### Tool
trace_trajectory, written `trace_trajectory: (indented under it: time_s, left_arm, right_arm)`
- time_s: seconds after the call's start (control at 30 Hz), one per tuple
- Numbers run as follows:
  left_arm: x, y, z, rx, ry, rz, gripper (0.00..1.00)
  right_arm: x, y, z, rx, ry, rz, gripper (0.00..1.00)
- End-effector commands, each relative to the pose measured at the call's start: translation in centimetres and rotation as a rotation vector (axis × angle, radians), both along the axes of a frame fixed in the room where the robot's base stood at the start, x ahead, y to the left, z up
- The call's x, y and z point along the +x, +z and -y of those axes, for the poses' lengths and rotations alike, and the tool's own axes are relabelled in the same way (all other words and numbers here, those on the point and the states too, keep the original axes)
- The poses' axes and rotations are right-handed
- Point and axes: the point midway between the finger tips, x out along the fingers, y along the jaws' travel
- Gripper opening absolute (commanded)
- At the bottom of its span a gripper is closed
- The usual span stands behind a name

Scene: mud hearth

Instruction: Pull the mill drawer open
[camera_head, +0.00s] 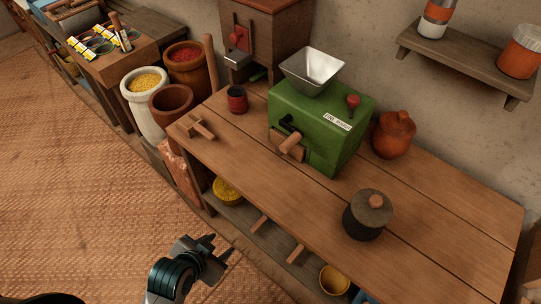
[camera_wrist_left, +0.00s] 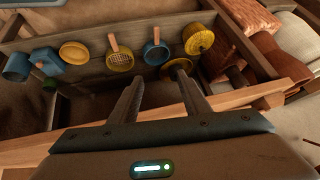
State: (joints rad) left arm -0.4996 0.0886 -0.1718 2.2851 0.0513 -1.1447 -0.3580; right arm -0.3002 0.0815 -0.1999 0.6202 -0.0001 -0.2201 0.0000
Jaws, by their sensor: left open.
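The green mill (camera_head: 313,122) stands on the wooden table, with a metal hopper (camera_head: 312,70) on top and a red-knobbed lever on its side. A wooden piece with a round handle (camera_head: 290,143) is on its front, below a dark crank-like part; I cannot tell whether this is the drawer. My left gripper (camera_head: 221,245) is open and empty, out in front of the table's front edge and well away from the mill. In the left wrist view its open fingers (camera_wrist_left: 158,84) point toward the shelf under the table; the mill is not seen there. My right gripper is not in view.
The table (camera_head: 420,240) also holds a dark lidded pot (camera_head: 367,214), a clay jar (camera_head: 394,134), a red-and-black cup (camera_head: 237,99) and a small wooden piece (camera_head: 196,127). Pots of grain stand left. The lower shelf holds yellow and blue ware (camera_wrist_left: 119,60). The matted floor at left is clear.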

Motion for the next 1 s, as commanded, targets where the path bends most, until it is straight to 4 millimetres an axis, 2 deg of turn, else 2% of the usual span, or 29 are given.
trace_trajectory:
  time_s: [0.4,0.5,0.7,1.0]
  left_arm:
    - [9.5,6.9,6.5,0.143,-0.317,0.536,0.43]
    - [11.1,8.4,7.5,0.195,-0.356,0.653,0.43]
    - [12.3,9.8,8.4,0.249,-0.385,0.755,0.43]
    - [12.4,9.8,8.4,0.252,-0.385,0.76,0.43]
  right_arm:
    - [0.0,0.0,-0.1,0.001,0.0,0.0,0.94]
    - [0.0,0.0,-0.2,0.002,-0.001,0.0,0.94]
    - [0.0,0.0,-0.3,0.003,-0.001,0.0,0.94]
    - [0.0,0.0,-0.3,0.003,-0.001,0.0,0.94]
